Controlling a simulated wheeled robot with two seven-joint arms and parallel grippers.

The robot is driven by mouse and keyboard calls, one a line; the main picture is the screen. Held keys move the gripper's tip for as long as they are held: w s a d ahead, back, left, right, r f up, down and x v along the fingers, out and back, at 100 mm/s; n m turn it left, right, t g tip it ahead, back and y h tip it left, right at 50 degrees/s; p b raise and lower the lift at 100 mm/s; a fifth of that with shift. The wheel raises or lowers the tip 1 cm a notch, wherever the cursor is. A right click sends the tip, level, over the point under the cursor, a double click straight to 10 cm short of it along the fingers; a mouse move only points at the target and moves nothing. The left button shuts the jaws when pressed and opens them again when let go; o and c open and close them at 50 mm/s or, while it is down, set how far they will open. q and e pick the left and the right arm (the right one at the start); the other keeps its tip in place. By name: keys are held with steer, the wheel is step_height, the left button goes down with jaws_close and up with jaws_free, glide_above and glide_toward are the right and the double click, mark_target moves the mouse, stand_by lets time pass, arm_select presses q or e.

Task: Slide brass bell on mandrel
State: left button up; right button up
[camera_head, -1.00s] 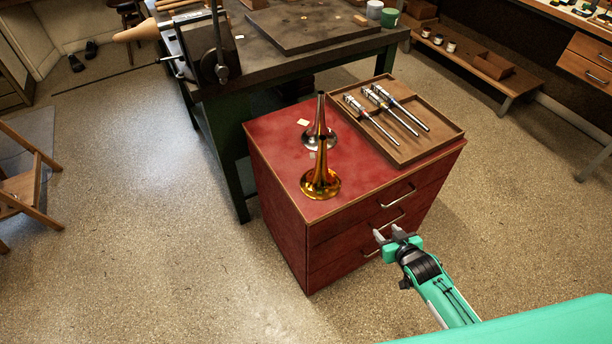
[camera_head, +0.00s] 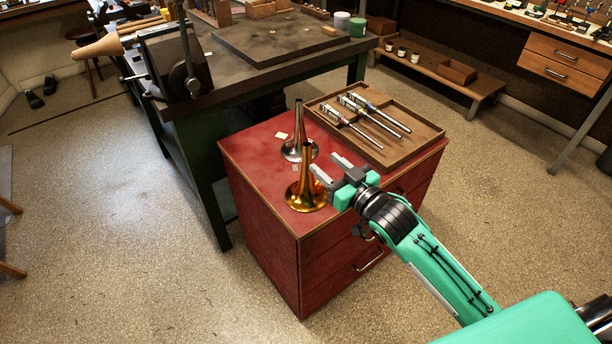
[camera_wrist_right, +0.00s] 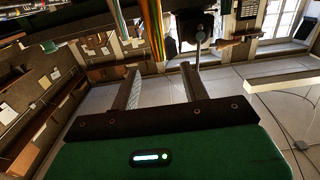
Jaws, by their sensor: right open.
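The brass bell (camera_head: 306,192) stands upright on its flared rim on the red cabinet top, narrow end up. My right gripper (camera_head: 329,167) is open and empty just to its right, fingers pointing toward the bell. I cannot tell whether a finger touches it. In the right wrist view, the open fingers (camera_wrist_right: 160,74) show with a golden striped tube, seemingly the bell's stem (camera_wrist_right: 154,25), beyond them. The pale wooden cone, seemingly the mandrel (camera_head: 98,47), sticks out left from the vise (camera_head: 175,65) on the bench. My left gripper is not in view.
A silver bell (camera_head: 299,148) stands close behind the brass one. A wooden tray (camera_head: 420,136) with several valve-like metal parts lies on the right of the red cabinet (camera_head: 262,235). The dark workbench (camera_head: 225,86) stands behind.

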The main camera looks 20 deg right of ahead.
mark_target(310, 150)
steer(key=shift+x, duration=1.95)
steer(key=x, duration=0.5)
steer(key=shift+p, duration=0.35)
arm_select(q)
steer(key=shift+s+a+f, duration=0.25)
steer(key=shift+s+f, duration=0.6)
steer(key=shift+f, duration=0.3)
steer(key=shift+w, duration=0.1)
arm_select(e)
steer(key=shift+s, duration=0.1)
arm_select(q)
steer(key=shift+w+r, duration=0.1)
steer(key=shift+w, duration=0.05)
arm_select(e)
jaws_close()
